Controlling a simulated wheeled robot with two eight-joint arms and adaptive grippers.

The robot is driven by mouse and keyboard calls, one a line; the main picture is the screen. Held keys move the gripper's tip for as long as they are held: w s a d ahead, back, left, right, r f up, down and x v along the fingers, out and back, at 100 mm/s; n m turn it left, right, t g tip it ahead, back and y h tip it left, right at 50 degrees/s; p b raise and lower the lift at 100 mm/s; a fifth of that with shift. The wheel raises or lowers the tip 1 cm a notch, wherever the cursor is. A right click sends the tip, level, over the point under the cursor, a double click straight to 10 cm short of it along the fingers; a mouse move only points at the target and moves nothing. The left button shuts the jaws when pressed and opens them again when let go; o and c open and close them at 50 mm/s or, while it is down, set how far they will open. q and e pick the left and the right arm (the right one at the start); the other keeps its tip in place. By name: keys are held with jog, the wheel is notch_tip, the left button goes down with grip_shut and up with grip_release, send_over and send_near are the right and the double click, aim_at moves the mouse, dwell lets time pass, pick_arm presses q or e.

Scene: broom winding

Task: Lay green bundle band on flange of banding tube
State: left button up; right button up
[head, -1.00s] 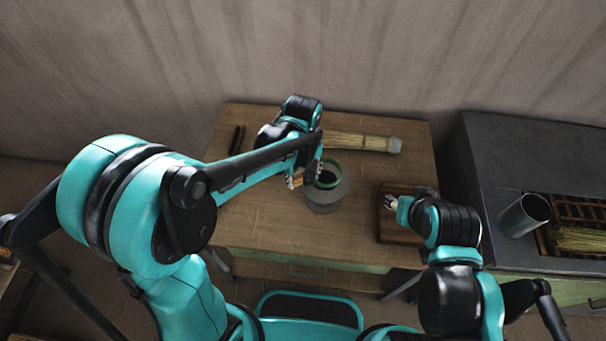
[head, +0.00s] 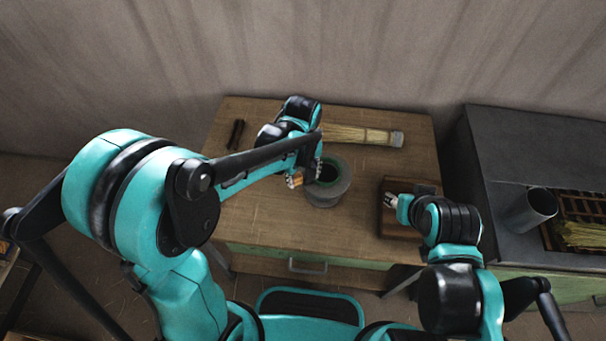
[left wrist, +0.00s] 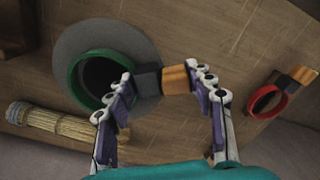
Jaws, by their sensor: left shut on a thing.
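The green band (left wrist: 78,82) is a ring with a black and wooden tab (left wrist: 178,78). My left gripper (left wrist: 163,80) is shut on this tab, and the gripper also shows in the head view (head: 303,178). The grey banding tube (head: 327,194) stands on the table with its wide round flange (left wrist: 125,38) facing up. The ring lies around the tube's dark opening, over the flange; I cannot tell whether it touches. In the head view the band is only a thin dark green rim. My right gripper (head: 389,201) is over a wooden board (head: 400,232); its jaws are too small to judge.
A straw broom bundle (head: 362,135) lies behind the tube. A red band (left wrist: 264,102) with its own tab lies on the table (head: 270,225). A metal cylinder (head: 530,210) stands on the dark counter at right. The table's front left is clear.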

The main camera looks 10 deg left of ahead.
pick_arm(q)
jog(key=o, duration=1.2)
notch_tip(320, 180, up, 12)
jog(key=s+a+m+t, duration=0.2)
jog(key=s+a, duration=0.1)
jog(key=a, duration=0.1)
jog(key=s+a+m+t, duration=0.2)
jog(key=s+a, duration=0.1)
jog(key=s+a+f+m+t, duration=0.1)
jog(key=s+a+m+t, duration=0.1)
jog(key=s+a+t, duration=0.1)
jog(key=shift+s+a+f, duration=0.1)
jog(key=shift+s+a, duration=0.5)
jog(key=shift+a, duration=0.2)
